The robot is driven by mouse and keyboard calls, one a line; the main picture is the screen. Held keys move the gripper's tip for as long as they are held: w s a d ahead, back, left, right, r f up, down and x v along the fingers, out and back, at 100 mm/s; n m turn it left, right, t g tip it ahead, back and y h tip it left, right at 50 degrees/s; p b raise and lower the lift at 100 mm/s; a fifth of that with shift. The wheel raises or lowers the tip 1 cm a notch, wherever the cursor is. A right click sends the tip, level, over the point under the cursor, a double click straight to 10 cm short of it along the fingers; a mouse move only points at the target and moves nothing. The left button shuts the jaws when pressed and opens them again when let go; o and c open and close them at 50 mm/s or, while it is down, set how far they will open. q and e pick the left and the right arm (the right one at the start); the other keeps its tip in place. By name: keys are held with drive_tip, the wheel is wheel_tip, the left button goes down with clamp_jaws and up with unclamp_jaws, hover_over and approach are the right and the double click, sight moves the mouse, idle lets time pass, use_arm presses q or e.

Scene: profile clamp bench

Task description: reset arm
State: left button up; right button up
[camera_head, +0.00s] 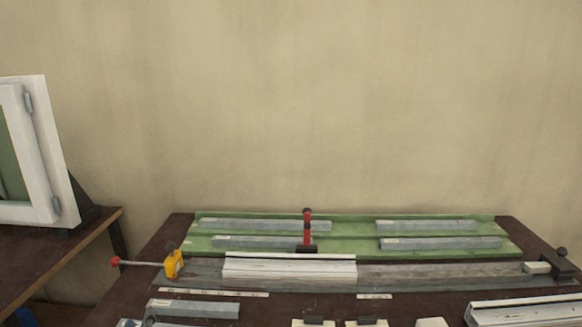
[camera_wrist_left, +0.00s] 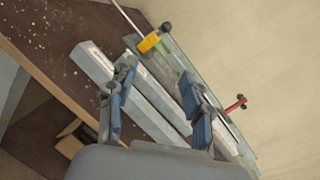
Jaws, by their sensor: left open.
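My left gripper (camera_wrist_left: 158,82) shows in the left wrist view with its two blue-padded fingers spread apart. It is open and nothing is between the fingertips. Beyond the fingers lie pale profile bars (camera_wrist_left: 150,112) and the bench top (camera_wrist_left: 50,45). My right gripper is not in view.
The dark bench (camera_head: 140,285) carries a green tray (camera_head: 350,247) with grey bars. A white window frame (camera_head: 50,150) stands at left.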

use_arm(q)
drive_tip(key=s+d+f+n+g, duration=0.4)
drive_tip(key=s+f+n+g, duration=0.45)
drive_tip(key=s+n, duration=0.6)
drive_tip(key=s+d+f+n+g+h, duration=0.2)
drive_tip(key=s+d+f+n+g, duration=0.1)
drive_tip(key=s+d+n, duration=0.4)
drive_tip(key=s+d+f+n+g+h, duration=0.1)
drive_tip(key=s+d+f+n+g, duration=0.15)
drive_tip(key=s+n, duration=0.4)
wheel_tip(320, 180, down, 26)
drive_tip(key=s+m+g, duration=0.1)
drive_tip(key=s+m, duration=0.1)
drive_tip(key=s, duration=0.1)
drive_tip(key=s+a+f, duration=0.1)
drive_tip(key=s+f, duration=0.7)
drive_tip(key=s+a+f+g, duration=0.1)
drive_tip(key=s+a+f, duration=0.1)
drive_tip(key=s+f, duration=0.6)
drive_tip(key=shift+s+a+m, duration=0.25)
drive_tip(key=shift+s+m, duration=0.05)
